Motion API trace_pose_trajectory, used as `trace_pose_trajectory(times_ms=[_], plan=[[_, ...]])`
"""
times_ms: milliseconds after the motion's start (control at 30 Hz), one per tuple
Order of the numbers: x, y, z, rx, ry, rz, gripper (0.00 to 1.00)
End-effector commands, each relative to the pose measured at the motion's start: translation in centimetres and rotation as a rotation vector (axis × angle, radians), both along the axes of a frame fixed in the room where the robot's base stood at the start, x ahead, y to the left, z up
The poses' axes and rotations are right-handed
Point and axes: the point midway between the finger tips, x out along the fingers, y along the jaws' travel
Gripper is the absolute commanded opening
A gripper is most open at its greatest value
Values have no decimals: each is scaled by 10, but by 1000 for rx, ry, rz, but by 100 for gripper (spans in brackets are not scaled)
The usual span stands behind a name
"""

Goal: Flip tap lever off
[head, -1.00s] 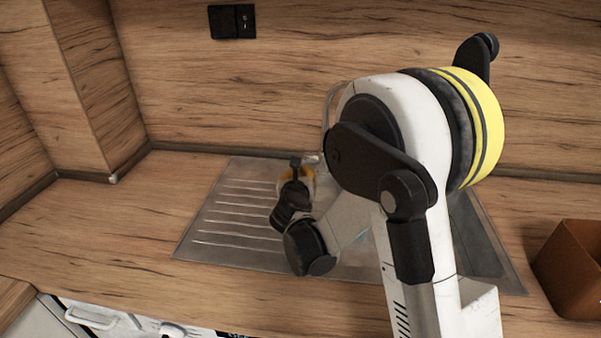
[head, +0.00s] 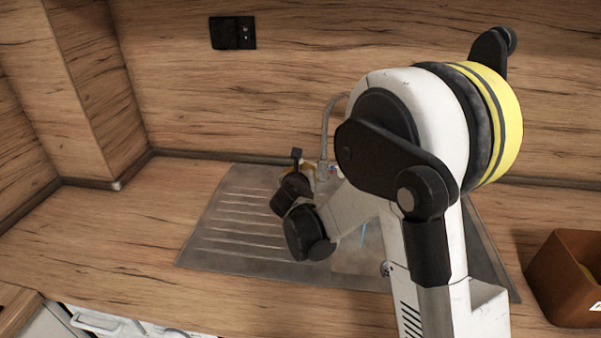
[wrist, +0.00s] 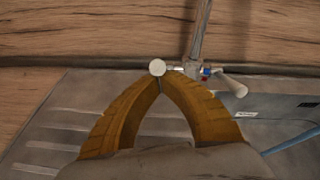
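The tap stands at the back of the sink. Its grey spout (wrist: 198,35) rises from a metal body with a red and blue mark. A pale lever (wrist: 232,85) sticks out to the right of the body, and a round pale knob (wrist: 157,68) sits at its left end. My gripper (wrist: 160,82) has its two orange-brown fingers meeting at the tips, with nothing seen between them. The tips are just in front of the knob; I cannot tell if they touch it. In the head view the spout (head: 327,125) shows, while my arm hides part of the tap.
The steel sink's ribbed drainboard (head: 235,222) lies left of the tap. A light-blue streak (wrist: 292,144) shows over the basin. A brown box (head: 566,285) stands at the right. A black socket (head: 232,33) is on the wooden wall. The left worktop (head: 120,220) is clear.

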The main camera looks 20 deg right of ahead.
Motion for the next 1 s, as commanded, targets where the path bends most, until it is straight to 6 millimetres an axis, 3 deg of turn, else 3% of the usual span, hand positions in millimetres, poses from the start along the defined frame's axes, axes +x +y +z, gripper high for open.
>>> trace_pose_trajectory(times_ms=[400,1000], plan=[[17,-7,27,-1,-1,1,0],[24,-10,32,0,0,0,0]])
